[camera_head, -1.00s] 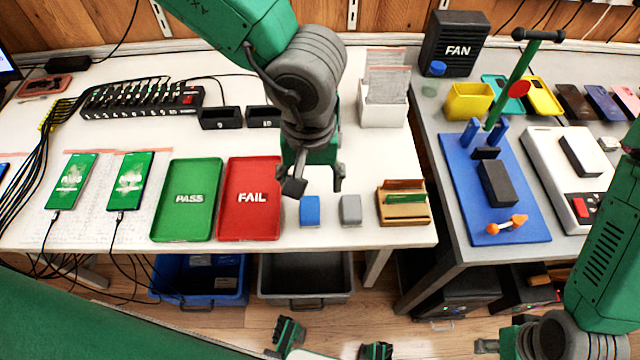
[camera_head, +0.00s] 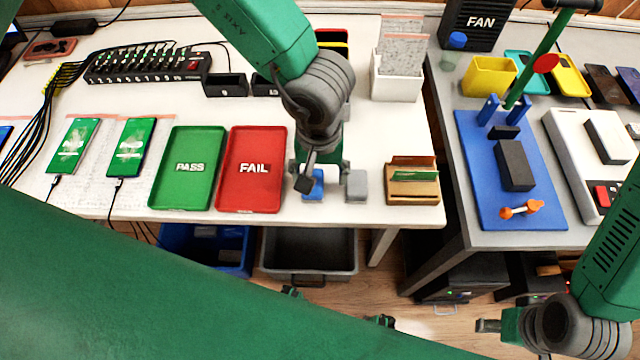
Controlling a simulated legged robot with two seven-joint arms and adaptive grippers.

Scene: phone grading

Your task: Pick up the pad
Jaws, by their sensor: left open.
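A small blue pad (camera_head: 314,190) lies near the front edge of the white table, right of the red FAIL tray. A grey pad (camera_head: 357,187) lies just to its right. My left gripper (camera_head: 325,180) points down over the blue pad, open. Its dark left finger covers part of the blue pad, and its other finger shows between the two pads. I cannot tell whether it touches either pad. My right gripper (camera_head: 488,326) is low at the right, away from the pads, and its finger opening is not clear.
The red FAIL tray (camera_head: 233,192) and green PASS tray (camera_head: 172,187) lie left of the pads. A wooden card holder (camera_head: 413,196) stands to the right. Grey bin (camera_head: 275,262) and blue bin (camera_head: 238,258) are below the table edge. A blue fixture (camera_head: 480,175) is on the grey table.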

